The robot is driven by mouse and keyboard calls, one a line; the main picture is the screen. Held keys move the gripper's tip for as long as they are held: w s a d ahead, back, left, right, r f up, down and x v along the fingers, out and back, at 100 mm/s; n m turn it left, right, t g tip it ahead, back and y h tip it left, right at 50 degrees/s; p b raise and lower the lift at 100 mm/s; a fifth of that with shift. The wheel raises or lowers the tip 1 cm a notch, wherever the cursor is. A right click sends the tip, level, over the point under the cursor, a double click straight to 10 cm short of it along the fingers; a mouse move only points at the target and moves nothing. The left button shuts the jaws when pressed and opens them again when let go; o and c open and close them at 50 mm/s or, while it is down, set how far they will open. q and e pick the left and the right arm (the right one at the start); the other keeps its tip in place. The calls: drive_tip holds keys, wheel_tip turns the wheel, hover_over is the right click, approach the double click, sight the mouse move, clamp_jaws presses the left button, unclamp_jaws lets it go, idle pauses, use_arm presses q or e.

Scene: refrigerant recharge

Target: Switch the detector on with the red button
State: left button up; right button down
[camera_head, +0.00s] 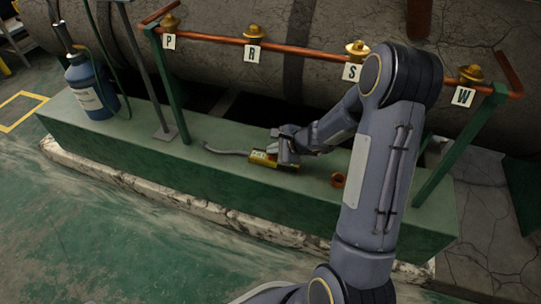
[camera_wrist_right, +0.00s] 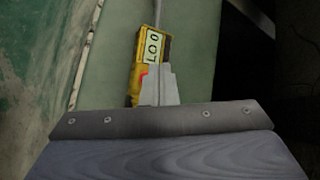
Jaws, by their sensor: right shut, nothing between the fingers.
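The yellow detector (camera_head: 264,160) lies on the green ledge, with a grey flexible probe (camera_head: 226,150) running from its left end. My right gripper (camera_head: 274,150) is at the detector, over its body. In the right wrist view the detector (camera_wrist_right: 152,48) shows a label with dark marks. A bit of red, likely the red button (camera_wrist_right: 144,74), shows at the edge of my right gripper's shut fingers (camera_wrist_right: 156,72). The fingers cover part of the detector; I cannot tell whether they touch the button. My left gripper is not in view.
The green ledge (camera_head: 190,170) runs along a large cracked pipe (camera_head: 230,60). A copper pipe with brass valves tagged P, R, S and W (camera_head: 463,96) crosses above. A blue cylinder (camera_head: 90,88) stands at the left.

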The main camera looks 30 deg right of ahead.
wheel_tip(320, 180, up, 5)
drive_tip(key=p, duration=0.3)
drive_tip(key=shift+r, duration=0.1)
idle(0.3)
wheel_tip(320, 180, up, 7)
drive_tip(key=n+y, duration=0.2)
drive_tip(key=n, duration=0.2)
hover_over(274, 161)
drive_tip(key=s+a, duration=0.2)
drive_tip(key=a, duration=0.2)
drive_tip(key=s+a+r+n+y, duration=0.1)
drive_tip(key=s+a+r+n, duration=0.4)
drive_tip(key=s+a+r, duration=0.15)
drive_tip(key=s+a+r+n+g+h, duration=0.1)
drive_tip(key=s+n, duration=0.5)
drive_tip(key=s, duration=0.3)
drive_tip(key=s+a+r+n+g+h, duration=0.1)
drive_tip(key=s+n+g, duration=0.1)
drive_tip(key=s+n, duration=0.6)
wheel_tip(274, 161, up, 32)
drive_tip(key=s+m+p, duration=0.2)
drive_tip(key=p, duration=3.1)
drive_tip(key=shift+s+d+f+h, duration=0.15)
drive_tip(key=shift+d+h, duration=0.05)
drive_tip(key=shift+h, duration=0.1)
